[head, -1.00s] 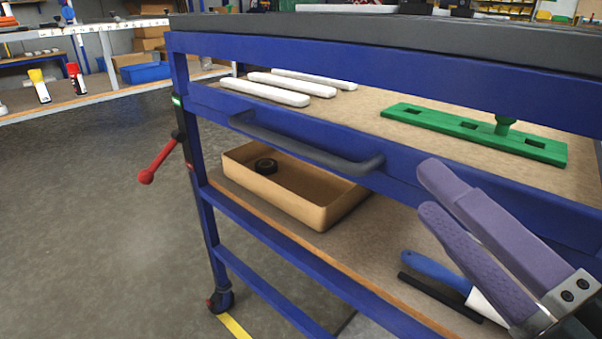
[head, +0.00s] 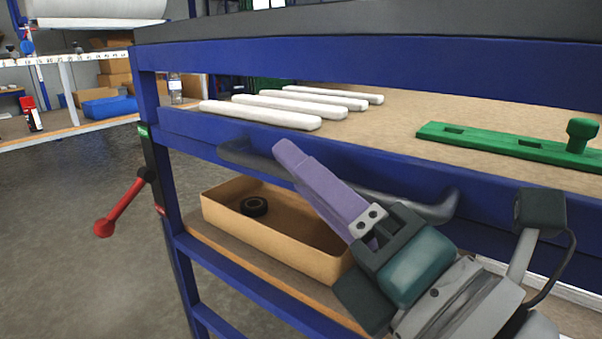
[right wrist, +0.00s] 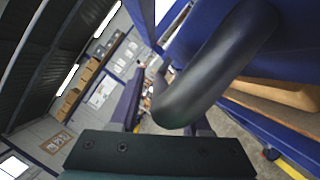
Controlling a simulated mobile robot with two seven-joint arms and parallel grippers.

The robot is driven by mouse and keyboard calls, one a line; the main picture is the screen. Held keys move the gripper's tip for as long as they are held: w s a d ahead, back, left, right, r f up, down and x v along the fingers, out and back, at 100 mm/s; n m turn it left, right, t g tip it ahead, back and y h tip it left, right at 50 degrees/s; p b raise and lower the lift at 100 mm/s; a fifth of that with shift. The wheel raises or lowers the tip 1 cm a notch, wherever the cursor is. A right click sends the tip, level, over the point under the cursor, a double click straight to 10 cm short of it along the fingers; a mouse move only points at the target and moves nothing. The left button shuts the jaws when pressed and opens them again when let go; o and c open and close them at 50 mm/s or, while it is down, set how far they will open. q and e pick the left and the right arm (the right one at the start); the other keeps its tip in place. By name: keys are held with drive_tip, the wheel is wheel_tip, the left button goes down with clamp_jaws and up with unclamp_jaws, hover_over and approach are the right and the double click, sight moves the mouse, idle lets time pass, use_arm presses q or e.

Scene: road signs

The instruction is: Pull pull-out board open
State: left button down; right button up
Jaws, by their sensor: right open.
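The pull-out board (head: 400,110) has a tan top and a blue front edge, and sits in the blue cart frame under the dark worktop. Its dark grey bar handle (head: 236,152) runs along the front; my right gripper hides the middle. My right gripper (head: 288,155) is open in front of the handle, its purple fingers pointing up and left. In the right wrist view the handle (right wrist: 205,78) looms close, with a purple finger showing on either side of it. I cannot tell whether they touch it. My left gripper is not in view.
Several white bars (head: 262,115) and a green slotted plate (head: 480,141) lie on the board. A tan tray (head: 270,240) with a small black ring (head: 254,206) stands on the shelf below. A red lever (head: 120,205) sticks out at the left. Floor at left is clear.

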drive_tip(key=shift+w+a+r, duration=0.1)
drive_tip(key=shift+w+a, duration=0.3)
drive_tip(key=shift+w, duration=0.1)
clamp_jaws()
idle(1.2)
